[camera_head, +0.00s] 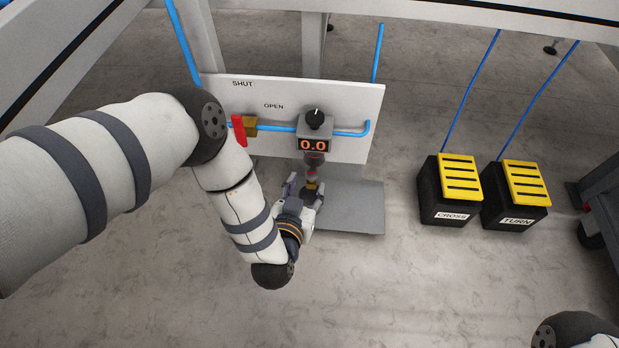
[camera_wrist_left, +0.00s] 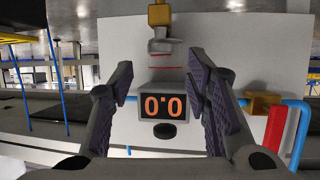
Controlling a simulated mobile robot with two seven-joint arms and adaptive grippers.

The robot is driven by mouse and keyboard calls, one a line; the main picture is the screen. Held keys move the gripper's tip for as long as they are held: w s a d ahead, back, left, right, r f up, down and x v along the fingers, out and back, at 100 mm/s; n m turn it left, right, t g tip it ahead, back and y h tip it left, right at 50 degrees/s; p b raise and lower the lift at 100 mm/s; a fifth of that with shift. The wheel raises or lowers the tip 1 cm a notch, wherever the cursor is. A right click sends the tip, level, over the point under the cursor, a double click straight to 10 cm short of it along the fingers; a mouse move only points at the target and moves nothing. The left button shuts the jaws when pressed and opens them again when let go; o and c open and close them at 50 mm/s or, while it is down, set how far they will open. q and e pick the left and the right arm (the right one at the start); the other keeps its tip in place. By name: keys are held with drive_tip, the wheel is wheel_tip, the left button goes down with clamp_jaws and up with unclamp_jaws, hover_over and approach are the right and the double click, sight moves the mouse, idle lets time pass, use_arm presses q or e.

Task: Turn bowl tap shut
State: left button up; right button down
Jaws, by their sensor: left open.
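A grey box with a display reading 0.0 (camera_head: 313,145) is on the white panel, with a black knob on top. The brass piece also shows at the top of the left wrist view (camera_wrist_left: 160,14), which is upside down. My right gripper is not in view.
A grey plate (camera_head: 352,205) lies below the panel. Black-and-yellow pedals marked CROSS (camera_head: 451,190) and TURN (camera_head: 515,197) stand right, with floor between.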

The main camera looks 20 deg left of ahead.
sight(312, 173)
use_arm(q)
drive_tip(key=b+x, duration=0.2)
drive_tip(key=x, duration=0.3)
drive_tip(key=shift+f, duration=0.1)
drive_tip(key=shift+w, duration=0.25)
